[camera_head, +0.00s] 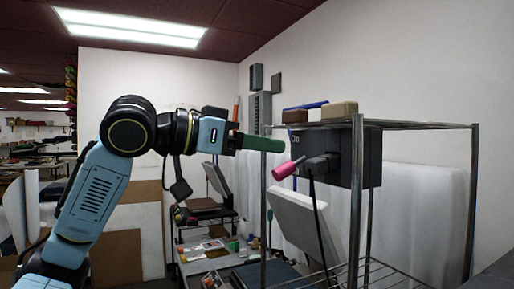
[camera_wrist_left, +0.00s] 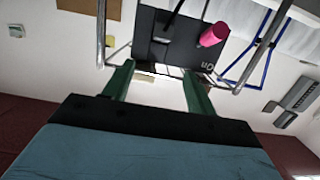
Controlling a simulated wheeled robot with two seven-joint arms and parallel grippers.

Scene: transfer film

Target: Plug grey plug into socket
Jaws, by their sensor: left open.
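A dark box (camera_head: 365,158) with an "On" label hangs on a metal rack; its face also fills the top of the left wrist view (camera_wrist_left: 148,24). The dark grey plug (camera_head: 318,164) sits against the box's face, and its black cable hangs down. How deep it sits in the socket cannot be told, and the socket opening is hidden. A pink lever (camera_head: 287,169) sticks out of the box beside the plug. My left gripper (camera_head: 275,144) has green fingers, above and left of the pink lever. In the left wrist view the fingers (camera_wrist_left: 158,72) are apart and empty, pointing at the box.
The metal rack (camera_head: 470,190) has a thin top shelf with a tan block (camera_head: 338,109) and a brown block (camera_head: 295,115) on it. Its front posts stand close to the box. A cluttered shelf unit (camera_head: 205,262) stands behind at lower left.

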